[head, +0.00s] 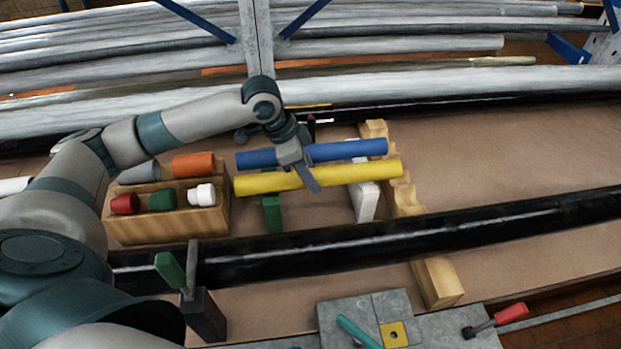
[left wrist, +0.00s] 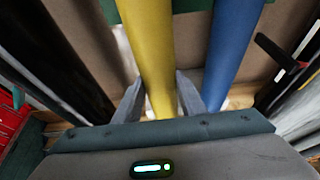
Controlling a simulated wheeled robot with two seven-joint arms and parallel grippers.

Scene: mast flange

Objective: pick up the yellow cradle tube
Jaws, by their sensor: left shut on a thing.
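The yellow cradle tube (head: 350,174) lies nearly level in the head view, in front of the parallel blue tube (head: 350,149). My left gripper (head: 302,176) reaches down over the tubes from behind and is shut on the yellow tube near its middle. In the left wrist view the yellow tube (left wrist: 149,45) runs between the two fingers (left wrist: 160,98), and the blue tube (left wrist: 232,45) is just right of them. A green support (head: 272,214) and a white support (head: 366,203) show below the yellow tube. I cannot tell whether it touches them. My right gripper is not in view.
A notched wooden rack (head: 404,195) stands at the tubes' right ends. A wooden box (head: 168,229) with coloured plugs is at left. A long black pipe (head: 330,241) runs in front, with a green-handled clamp (head: 205,312). The brown surface at right (head: 510,150) is clear.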

